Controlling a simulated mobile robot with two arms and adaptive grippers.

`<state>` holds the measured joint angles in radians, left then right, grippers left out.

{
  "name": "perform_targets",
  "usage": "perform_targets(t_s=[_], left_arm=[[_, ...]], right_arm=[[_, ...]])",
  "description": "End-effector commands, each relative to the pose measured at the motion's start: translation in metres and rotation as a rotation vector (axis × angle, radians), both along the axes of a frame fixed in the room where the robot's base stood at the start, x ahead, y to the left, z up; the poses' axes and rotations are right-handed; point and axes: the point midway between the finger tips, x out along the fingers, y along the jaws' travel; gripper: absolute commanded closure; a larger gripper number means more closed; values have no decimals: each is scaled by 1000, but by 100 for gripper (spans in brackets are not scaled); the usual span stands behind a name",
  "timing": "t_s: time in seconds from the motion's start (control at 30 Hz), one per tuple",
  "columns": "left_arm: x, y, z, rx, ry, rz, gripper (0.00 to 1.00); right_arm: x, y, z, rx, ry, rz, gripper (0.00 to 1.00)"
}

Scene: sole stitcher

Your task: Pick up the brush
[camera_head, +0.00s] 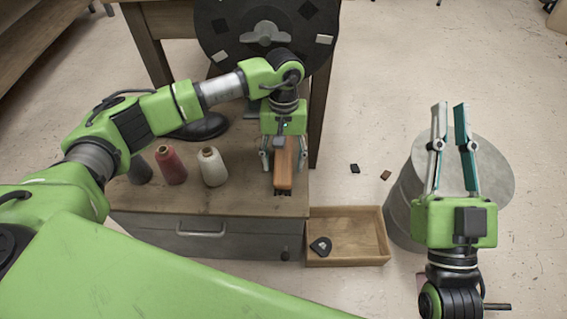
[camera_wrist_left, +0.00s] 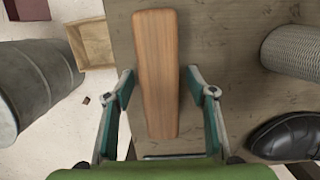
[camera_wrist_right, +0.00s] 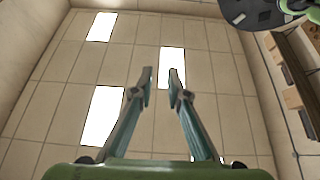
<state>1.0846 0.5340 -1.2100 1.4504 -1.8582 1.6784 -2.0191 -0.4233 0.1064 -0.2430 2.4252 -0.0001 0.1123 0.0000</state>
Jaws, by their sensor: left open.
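The brush (camera_head: 284,172) lies on the wooden bench top, its long brown wooden back facing up. It fills the middle of the left wrist view (camera_wrist_left: 157,60); any bristles are hidden underneath. My left gripper (camera_head: 283,155) points down over the brush and is open. In the left wrist view its fingers (camera_wrist_left: 160,74) stand on either side of the brush, with gaps on both sides. My right gripper (camera_head: 451,106) is open and empty, raised on the right. In the right wrist view its fingers (camera_wrist_right: 160,72) are apart and point toward the ceiling.
Red (camera_head: 171,168), white (camera_head: 212,168) and dark (camera_head: 140,171) thread spools stand left of the brush. A black shoe (camera_head: 203,127) sits behind them. An open wooden box (camera_head: 347,257) and a grey drum (camera_head: 496,176) are to the right. A dark wheel (camera_head: 222,40) rises behind.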

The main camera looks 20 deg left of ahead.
Motion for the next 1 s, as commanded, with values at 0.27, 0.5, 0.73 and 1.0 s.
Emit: perform_targets(t_s=[0.27,0.5,0.73,1.0], left_arm=[[0,0,0,-1,0,0,67],[0,0,1,-1,-1,0,94],[0,0,2,-1,-1,0,94],[1,0,15,0,-3,-1,94]], right_arm=[[0,0,0,0,-1,0,85],[0,0,0,0,0,0,85],[0,0,0,0,3,1,85],[11,-1,-19,-31,106,-8,85]])
